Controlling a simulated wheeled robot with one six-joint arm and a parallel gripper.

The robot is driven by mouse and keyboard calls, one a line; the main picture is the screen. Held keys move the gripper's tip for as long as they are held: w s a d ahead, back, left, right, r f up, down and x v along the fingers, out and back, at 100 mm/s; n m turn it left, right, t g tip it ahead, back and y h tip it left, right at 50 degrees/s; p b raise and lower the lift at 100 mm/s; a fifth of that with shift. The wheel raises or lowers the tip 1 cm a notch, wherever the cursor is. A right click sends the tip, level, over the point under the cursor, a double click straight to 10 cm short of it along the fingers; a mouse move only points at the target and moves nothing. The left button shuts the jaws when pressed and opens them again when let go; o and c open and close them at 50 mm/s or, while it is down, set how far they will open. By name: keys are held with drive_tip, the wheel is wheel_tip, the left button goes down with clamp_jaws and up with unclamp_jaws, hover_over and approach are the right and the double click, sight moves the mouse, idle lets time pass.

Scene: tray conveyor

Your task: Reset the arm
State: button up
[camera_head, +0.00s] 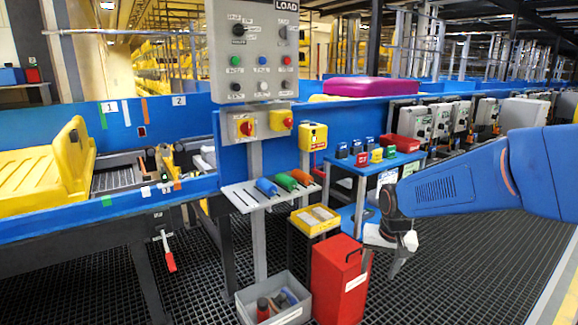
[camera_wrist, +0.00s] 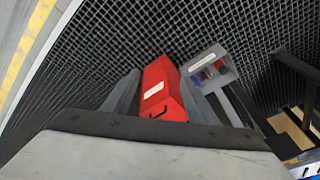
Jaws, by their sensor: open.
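My blue arm (camera_head: 460,180) reaches in from the right in the head view. My gripper (camera_head: 380,266) hangs at its end, pointing down, beside the red bin and in front of the blue side table. In the wrist view my gripper (camera_wrist: 172,98) shows two grey fingers set apart, with nothing held between them. The red bin (camera_wrist: 163,90) shows below and beyond the fingers there.
The red bin (camera_head: 338,282) stands on the black grating, with a grey tote (camera_head: 245,302) to its left. A blue side table (camera_head: 345,167) with small items stands behind my gripper. A control panel (camera_head: 255,60) rises at centre. Open grating (camera_head: 470,275) lies right.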

drive_tip(key=s+d+r+n+t, duration=0.1)
drive_tip(key=s+d+r, duration=0.1)
drive_tip(key=s, duration=1.1)
drive_tip(key=s+d+r+n+t, duration=0.1)
drive_tip(key=s+r, duration=0.3)
drive_tip(key=s, duration=0.9)
drive_tip(key=shift+s+d+r+n, duration=0.15)
drive_tip(key=shift+d+r+n, duration=0.2)
drive_tip(key=shift+n, duration=0.05)
idle(0.9)
